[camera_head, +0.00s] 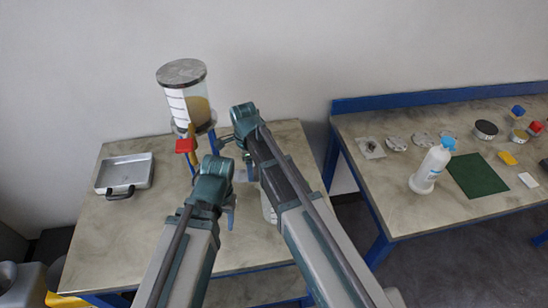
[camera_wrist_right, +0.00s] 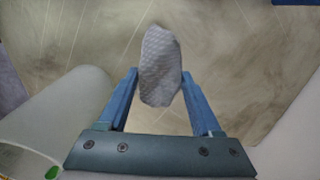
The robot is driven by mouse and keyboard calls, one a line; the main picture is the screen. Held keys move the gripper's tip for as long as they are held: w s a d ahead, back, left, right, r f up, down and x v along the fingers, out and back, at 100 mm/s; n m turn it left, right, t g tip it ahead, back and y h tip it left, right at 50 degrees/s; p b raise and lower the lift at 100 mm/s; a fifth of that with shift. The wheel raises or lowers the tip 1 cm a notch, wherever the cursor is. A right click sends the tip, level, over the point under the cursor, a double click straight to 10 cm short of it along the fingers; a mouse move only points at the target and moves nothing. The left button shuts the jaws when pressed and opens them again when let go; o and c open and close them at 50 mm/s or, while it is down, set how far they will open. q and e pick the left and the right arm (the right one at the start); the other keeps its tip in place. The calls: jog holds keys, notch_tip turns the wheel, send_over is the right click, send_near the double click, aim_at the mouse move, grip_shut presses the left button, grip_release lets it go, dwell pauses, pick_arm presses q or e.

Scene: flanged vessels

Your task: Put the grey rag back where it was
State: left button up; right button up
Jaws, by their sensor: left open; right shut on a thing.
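The grey rag (camera_wrist_right: 160,62), a small light-grey textured cloth, is between the fingertips of my right gripper (camera_wrist_right: 159,76) in the right wrist view. The gripper is shut on it and holds it over the marbled tabletop; the height above the table is hard to tell. In the head view my right gripper (camera_head: 232,142) is the upper one, beside the vessel stand, and the rag is mostly hidden by the arm. My left gripper (camera_head: 230,212) is lower, over the left table (camera_head: 120,230), open and with nothing seen in it.
A flanged clear vessel (camera_head: 197,105) with tan contents stands at the back, with a red valve handle (camera_head: 185,146) below. A metal tray (camera_head: 125,172) is at left. A white bottle (camera_head: 430,170) and green mat (camera_head: 476,175) are on the right table. A gap separates the tables.

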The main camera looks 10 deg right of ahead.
pick_arm(q)
jog(key=shift+f+b, duration=0.6)
jog(key=shift+b, duration=0.05)
pick_arm(e)
jog(key=w+d, duration=0.3)
jog(key=w+d+f, duration=0.1)
jog(key=w+d, duration=0.2)
jog(key=w, duration=0.1)
jog(key=w+d, duration=0.3)
jog(key=shift+w+f, duration=0.15)
jog(key=shift+w, duration=0.05)
pick_arm(q)
jog(key=shift+f, duration=0.15)
pick_arm(e)
jog(key=shift+w+d+f, duration=0.1)
jog(key=shift+w+d, duration=0.7)
jog(key=shift+w, duration=0.1)
pick_arm(q)
notch_tip(320, 180, down, 3)
jog(key=b, duration=0.3)
pick_arm(e)
notch_tip(320, 180, down, 3)
jog(key=shift+s, duration=0.1)
pick_arm(q)
jog(key=shift+f+b, duration=0.2)
jog(key=shift+b, duration=0.15)
pick_arm(e)
jog(key=shift+f, duration=0.25)
